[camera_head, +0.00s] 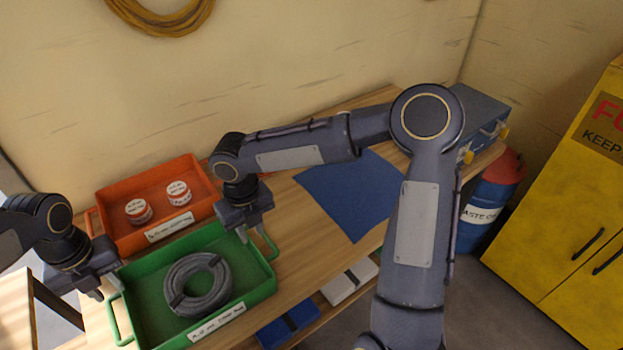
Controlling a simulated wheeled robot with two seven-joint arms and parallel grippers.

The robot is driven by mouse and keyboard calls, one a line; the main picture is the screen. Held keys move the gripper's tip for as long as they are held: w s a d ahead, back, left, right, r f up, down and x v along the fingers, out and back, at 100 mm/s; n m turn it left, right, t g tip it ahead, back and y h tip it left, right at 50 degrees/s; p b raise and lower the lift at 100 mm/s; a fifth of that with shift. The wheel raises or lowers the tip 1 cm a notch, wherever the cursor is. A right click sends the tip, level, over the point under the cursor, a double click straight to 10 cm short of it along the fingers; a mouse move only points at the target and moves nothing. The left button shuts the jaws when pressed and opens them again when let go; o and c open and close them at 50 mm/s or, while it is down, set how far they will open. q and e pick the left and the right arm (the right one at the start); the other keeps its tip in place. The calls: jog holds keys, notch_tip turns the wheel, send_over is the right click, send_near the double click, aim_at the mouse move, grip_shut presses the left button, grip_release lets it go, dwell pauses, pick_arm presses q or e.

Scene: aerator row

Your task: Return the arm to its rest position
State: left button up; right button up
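My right arm reaches across the picture from the lower right, with its elbow high over the bench. My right gripper (256,237) points down at the right end of the green tray (138,269), close to that end's handle; its fingers look apart, with nothing seen between them. My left gripper (108,289) comes in from the left edge and points down near the tray's left handle (119,321). Its fingers look apart and empty. Whether either gripper touches the tray is unclear. A coil of grey hose (172,283) lies in the green tray.
An orange tray (115,197) with two white-labelled tubs stands behind the green one. A blue mat (345,205) lies on the wooden bench (292,225). A blue case (480,108) stands at its far right end. A blue drum (488,195) and yellow cabinet (565,235) stand right.

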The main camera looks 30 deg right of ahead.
jog(key=shift+r, duration=1.1)
